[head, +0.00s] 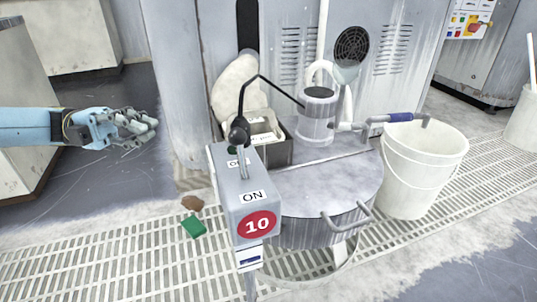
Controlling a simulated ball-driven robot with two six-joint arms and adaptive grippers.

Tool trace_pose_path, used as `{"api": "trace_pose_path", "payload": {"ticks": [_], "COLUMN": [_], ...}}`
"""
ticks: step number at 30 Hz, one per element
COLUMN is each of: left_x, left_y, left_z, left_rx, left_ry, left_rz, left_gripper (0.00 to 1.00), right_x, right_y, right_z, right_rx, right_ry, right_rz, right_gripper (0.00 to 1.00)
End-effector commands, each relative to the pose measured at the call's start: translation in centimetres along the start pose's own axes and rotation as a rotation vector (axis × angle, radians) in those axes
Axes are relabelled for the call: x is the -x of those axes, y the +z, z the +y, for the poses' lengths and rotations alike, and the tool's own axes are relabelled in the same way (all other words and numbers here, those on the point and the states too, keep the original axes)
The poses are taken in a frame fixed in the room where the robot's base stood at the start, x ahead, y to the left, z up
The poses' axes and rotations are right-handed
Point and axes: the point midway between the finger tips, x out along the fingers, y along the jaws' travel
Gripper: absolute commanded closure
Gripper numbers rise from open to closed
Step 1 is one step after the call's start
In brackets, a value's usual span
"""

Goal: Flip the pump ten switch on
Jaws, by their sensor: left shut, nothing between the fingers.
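The pump ten switch box (243,205) is a grey box on a post in the middle of the head view. My right gripper is not in view.
A round grey tank (318,190) with a lid and handle stands right behind the box. A white bucket (420,165) is to its right. A green block (193,227) and a brown lump (192,202) lie on the floor grating. Space between my left gripper and the box is free.

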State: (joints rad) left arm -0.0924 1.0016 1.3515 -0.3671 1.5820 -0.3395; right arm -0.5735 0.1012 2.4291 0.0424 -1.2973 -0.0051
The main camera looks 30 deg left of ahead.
Motion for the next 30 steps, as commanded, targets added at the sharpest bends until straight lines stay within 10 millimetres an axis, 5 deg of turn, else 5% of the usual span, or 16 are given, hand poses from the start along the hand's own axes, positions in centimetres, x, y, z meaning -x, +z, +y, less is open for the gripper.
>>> {"api": "trace_pose_path", "payload": {"ticks": [14, 20, 30], "left_x": [-1.4, -5.3, -11.8], "left_y": [0.0, -0.1, 0.0], "left_z": [-0.1, 0.1, 0.2], "left_rx": [0.0, 0.001, 0.002], "left_ry": [-0.002, -0.003, -0.002], "left_rz": [0.001, 0.002, -0.001], "left_gripper": [1.0, 1.0, 1.0], "right_x": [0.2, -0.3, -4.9], "right_y": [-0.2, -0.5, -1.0], "right_z": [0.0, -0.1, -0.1], "right_rx": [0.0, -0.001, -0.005], "right_ry": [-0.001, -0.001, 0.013], "right_rz": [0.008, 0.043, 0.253], "right_gripper": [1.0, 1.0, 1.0]}}
